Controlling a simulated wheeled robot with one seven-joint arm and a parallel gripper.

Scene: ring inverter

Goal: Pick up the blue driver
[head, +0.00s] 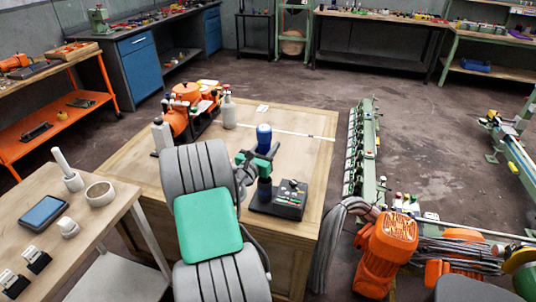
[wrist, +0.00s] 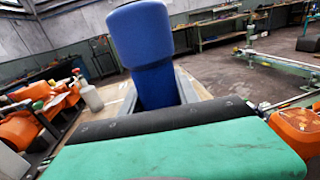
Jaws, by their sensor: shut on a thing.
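The blue driver (head: 264,138) stands upright in the head view, its wide rounded blue top above my gripper (head: 258,162). My gripper is shut around the driver below that top. In the wrist view the driver (wrist: 150,60) fills the upper middle, its narrower part between the grey jaws. Below my gripper in the head view, a dark blue part reaches down to the left side of a black box (head: 287,201) with buttons. I cannot tell whether the driver's lower end touches the box. My arm hides part of the table.
The wooden table (head: 312,120) has clear room behind and right of the driver. A grey bottle (head: 229,112) and an orange machine (head: 187,97) stand at its back left. A nearer bench (head: 95,228) at left holds a tablet (head: 44,212). An orange motor (head: 388,252) stands right.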

